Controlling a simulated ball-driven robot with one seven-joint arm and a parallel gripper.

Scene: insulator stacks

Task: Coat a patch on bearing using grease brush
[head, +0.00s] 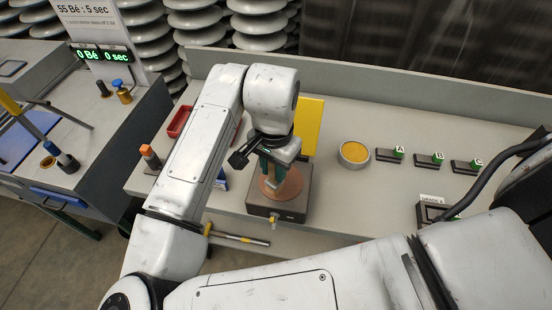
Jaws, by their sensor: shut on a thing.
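My gripper (271,166) points down over a grey box-shaped block (292,207) at the middle of the bench. It is shut on a small tool, likely the grease brush, mostly hidden by the fingers and hand. A copper-brown round part (292,186), which may be the bearing, sits on top of the block, just under the gripper. I cannot tell whether the held tool touches it. A round tin (354,154) with a yellow-orange filling, possibly grease, stands to the right of the block.
Small dark holders labelled A (388,155), B (428,160) and C (466,166) line the right side. A yellow panel (312,125) stands behind the block. A red tray (180,121) and an orange-topped item (150,156) are left. A bar (238,238) lies along the front edge.

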